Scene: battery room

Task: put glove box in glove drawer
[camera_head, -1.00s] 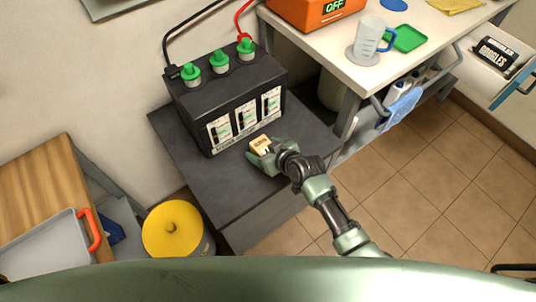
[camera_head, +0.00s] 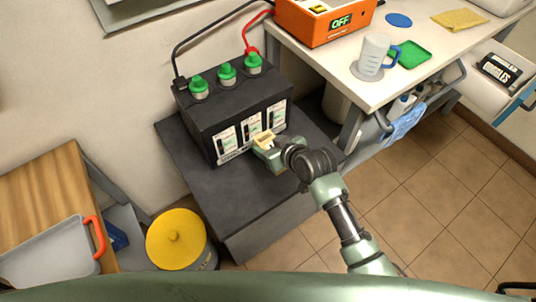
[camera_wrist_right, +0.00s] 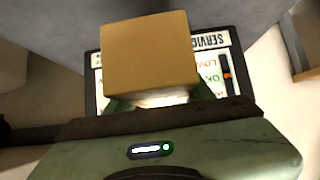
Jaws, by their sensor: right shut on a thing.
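A small tan box (camera_head: 264,137), which I take to be the glove box, is in my right gripper (camera_head: 268,145), shut on it. The gripper is in front of the lower front of the black battery (camera_head: 240,115), above the dark stand (camera_head: 190,180). In the right wrist view, the tan box (camera_wrist_right: 150,55) covers part of the battery's service label (camera_wrist_right: 215,65). The box's lettering is too small to read in the head view. An open white drawer (camera_head: 483,88) with a blue front edge is at the far right; I cannot tell which drawer it is. My left gripper is not in view.
A black box with white lettering (camera_head: 500,70) is in the drawer. The white bench (camera_head: 345,77) holds an orange charger (camera_head: 322,20), a jug (camera_head: 372,55) and a green tray (camera_head: 411,55). A yellow-lidded bin (camera_head: 176,240) is at lower left. Tiled floor (camera_head: 420,190) is open at right.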

